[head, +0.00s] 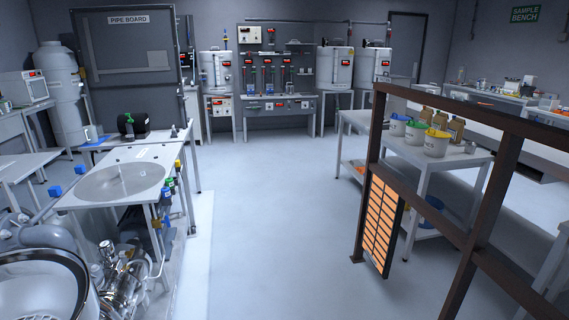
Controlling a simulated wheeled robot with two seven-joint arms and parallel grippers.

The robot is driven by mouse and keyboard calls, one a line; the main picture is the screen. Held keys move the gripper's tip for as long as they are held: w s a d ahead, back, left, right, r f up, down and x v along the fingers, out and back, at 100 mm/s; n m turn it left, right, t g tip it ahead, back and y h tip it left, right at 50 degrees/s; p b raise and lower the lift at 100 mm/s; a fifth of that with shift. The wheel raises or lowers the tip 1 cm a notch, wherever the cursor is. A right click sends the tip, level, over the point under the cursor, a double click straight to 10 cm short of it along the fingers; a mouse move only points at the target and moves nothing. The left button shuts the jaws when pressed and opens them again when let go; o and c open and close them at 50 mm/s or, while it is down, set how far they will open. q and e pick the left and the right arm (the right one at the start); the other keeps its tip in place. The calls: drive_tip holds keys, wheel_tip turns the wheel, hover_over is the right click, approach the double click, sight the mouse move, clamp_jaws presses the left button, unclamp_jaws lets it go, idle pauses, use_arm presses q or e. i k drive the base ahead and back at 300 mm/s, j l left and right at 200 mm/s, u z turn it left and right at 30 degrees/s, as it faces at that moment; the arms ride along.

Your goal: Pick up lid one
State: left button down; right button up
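No label marks lid one, and I cannot tell which thing it is. A large grey round disc (121,181) lies flat on a light table (76,200) at the left. Neither of my grippers shows in the head view.
A brown frame (481,190) with an orange slatted panel (379,224) stands at the right front, before the cart. Shiny metal piping (125,275) crowds the lower left. Tanks (333,70) and instrument benches line the back. The middle floor (275,220) is clear.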

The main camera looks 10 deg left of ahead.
sight(119, 181)
drive_tip(key=i+u, duration=0.3)
drive_tip(key=i, duration=0.2)
drive_tip(key=i+u, duration=0.3)
drive_tip(key=i, duration=0.2)
drive_tip(key=i+l+u, duration=0.15)
drive_tip(key=i+u, duration=0.15)
drive_tip(key=i, duration=0.2)
drive_tip(key=i+l+u, duration=0.3)
drive_tip(key=i, duration=0.15)
